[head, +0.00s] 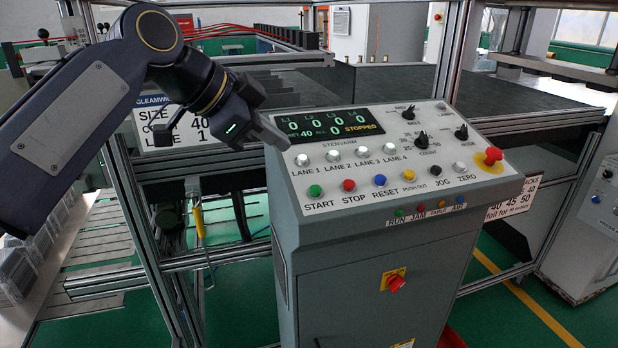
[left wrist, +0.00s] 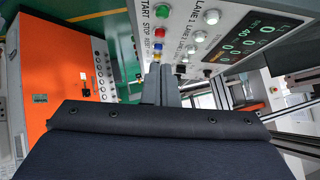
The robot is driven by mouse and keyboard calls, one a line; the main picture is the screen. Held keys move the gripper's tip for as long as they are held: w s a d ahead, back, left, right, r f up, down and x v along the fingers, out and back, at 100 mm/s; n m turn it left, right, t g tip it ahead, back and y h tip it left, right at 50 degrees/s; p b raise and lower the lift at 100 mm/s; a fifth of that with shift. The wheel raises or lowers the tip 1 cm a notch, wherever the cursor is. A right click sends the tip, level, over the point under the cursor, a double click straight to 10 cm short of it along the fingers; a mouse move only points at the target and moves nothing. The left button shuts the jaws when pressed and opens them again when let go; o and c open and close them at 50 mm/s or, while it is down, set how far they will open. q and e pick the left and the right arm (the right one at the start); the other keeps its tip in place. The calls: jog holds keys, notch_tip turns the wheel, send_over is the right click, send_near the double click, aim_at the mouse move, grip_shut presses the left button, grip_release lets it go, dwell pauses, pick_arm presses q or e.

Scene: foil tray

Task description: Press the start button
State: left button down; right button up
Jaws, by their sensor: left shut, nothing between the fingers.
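The control panel (head: 440,152) slopes towards me on a grey cabinet. The green START button (head: 314,191) sits at the left end of its lower button row, and it also shows at the top of the left wrist view (left wrist: 163,11). My left gripper (head: 282,143) is shut and empty at the panel's upper left edge, above and left of the START button and apart from it. Its closed fingers (left wrist: 161,75) point up in the left wrist view, below the column of buttons. The display reads zeros and STOPPED. My right gripper is not in view.
Beside START are the red STOP button (head: 348,185) and blue RESET button (head: 380,180). White lane buttons (head: 302,160) run above them. A red emergency knob (head: 493,155) is at the right. A metal frame post (head: 137,215) stands left of the cabinet.

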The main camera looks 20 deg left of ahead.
pick_arm(q)
send_over(316, 190)
jog(key=s, duration=0.2)
jog(key=f, duration=0.6)
jog(key=shift+s+a+p, duration=0.2)
jog(key=shift+a+p, duration=0.05)
jog(key=shift+p, duration=0.15)
jog(key=shift+w+a+f, duration=0.1)
jog(key=shift+w+f, duration=0.1)
jog(key=shift+f, duration=0.4)
jog(key=shift+w+a+f, duration=0.1)
jog(key=shift+w+f, duration=0.05)
jog(key=shift+f, duration=0.45)
jog(key=shift+w+a+f, duration=0.1)
jog(key=shift+w+f, duration=0.1)
jog(key=shift+f, duration=0.55)
